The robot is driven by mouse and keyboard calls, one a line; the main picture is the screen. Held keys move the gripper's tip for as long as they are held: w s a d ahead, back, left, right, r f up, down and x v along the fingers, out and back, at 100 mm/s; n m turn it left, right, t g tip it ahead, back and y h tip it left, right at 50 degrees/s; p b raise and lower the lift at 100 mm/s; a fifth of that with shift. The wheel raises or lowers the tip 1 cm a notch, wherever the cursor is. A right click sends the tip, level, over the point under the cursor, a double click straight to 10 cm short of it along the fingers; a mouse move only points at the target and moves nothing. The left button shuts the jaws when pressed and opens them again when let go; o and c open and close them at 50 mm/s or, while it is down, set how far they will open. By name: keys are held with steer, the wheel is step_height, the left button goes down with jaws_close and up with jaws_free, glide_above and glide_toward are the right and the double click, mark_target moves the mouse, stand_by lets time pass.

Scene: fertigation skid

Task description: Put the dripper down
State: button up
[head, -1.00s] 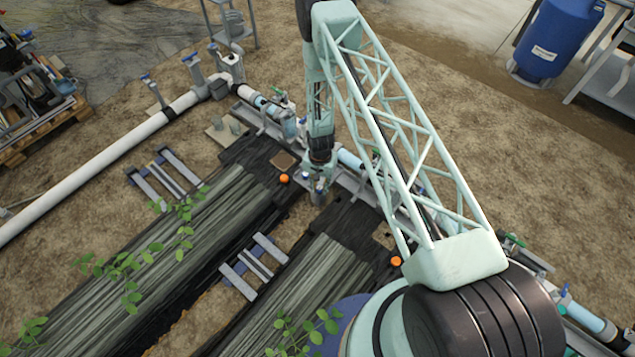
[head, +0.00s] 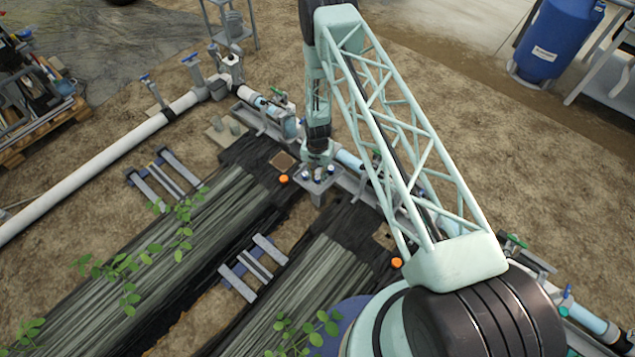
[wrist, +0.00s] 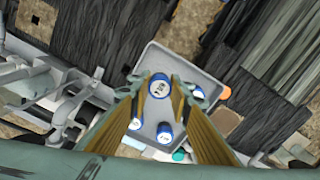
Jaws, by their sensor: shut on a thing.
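My gripper (wrist: 160,98) is shut on a dripper (wrist: 158,86), a small piece with a blue rim and a pale, marked top, in the wrist view. The dripper is over the grey tray (wrist: 206,82); I cannot tell whether it touches the tray floor. Several similar blue-and-white pieces are around it in the tray, one (wrist: 165,132) just below it in the picture. In the head view the tray (head: 316,188) stands in front of the pipe, with my gripper (head: 316,163) at its far side; the held dripper cannot be made out there.
The pale blue pipe (head: 349,160) runs right behind the tray. Dark-covered beds (head: 215,215) with seedlings lie to the front left. An orange cap (head: 284,179) sits to the tray's left, another (head: 396,262) at lower right. A blue tank (head: 556,40) stands far off.

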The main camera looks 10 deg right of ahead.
mark_target(317, 186)
steer(key=shift+f+b, duration=0.35)
steer(key=shift+f, duration=1.2)
steer(key=shift+f, duration=0.2)
steer(key=o, duration=0.6)
steer(key=shift+r, duration=0.15)
steer(key=shift+r+p, duration=1)
steer(key=shift+r, duration=5.05)
